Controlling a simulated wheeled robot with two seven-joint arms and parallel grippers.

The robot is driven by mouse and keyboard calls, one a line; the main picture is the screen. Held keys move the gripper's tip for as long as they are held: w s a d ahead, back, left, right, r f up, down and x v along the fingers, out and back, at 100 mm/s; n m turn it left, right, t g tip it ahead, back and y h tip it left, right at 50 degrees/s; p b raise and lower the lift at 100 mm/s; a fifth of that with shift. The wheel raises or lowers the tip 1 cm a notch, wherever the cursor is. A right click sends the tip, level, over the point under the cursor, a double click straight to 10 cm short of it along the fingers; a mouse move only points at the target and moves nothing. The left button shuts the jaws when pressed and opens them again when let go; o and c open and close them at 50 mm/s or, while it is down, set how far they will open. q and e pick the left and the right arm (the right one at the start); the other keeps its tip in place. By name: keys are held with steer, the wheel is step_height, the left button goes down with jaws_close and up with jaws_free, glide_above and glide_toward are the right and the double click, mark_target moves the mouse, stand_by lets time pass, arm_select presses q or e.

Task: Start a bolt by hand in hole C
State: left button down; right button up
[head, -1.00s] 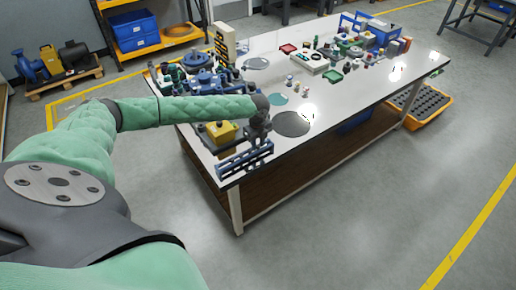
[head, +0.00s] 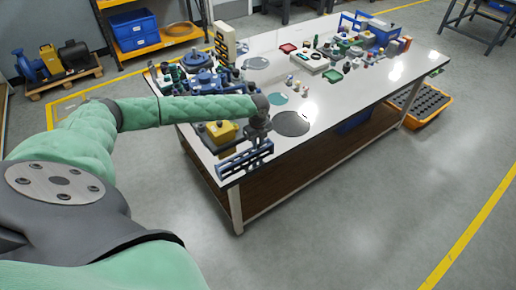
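My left arm, in a green padded sleeve, reaches in from the left over the near left end of the white table (head: 345,105). The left gripper (head: 252,152) is small and dark at the arm's end, near the table's front left corner. I cannot tell whether its fingers are open or shut. A blue slotted rack or rail (head: 235,163) lies just below it, and their contact is unclear. A blue round flanged part (head: 203,61) stands at the table's left end. I cannot make out bolts or hole C at this size. My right gripper is not in view.
A yellow block (head: 220,131) sits behind the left gripper. Dark and teal discs (head: 291,124) lie flat to its right. Small parts, red and green trays (head: 332,76) and a blue box (head: 382,34) crowd the far end. The table's front right stretch is clear.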

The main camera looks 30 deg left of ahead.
arm_select(q)
steer(key=shift+r, duration=0.15)
steer(key=shift+r+p, duration=2.95)
steer(key=shift+r, duration=0.4)
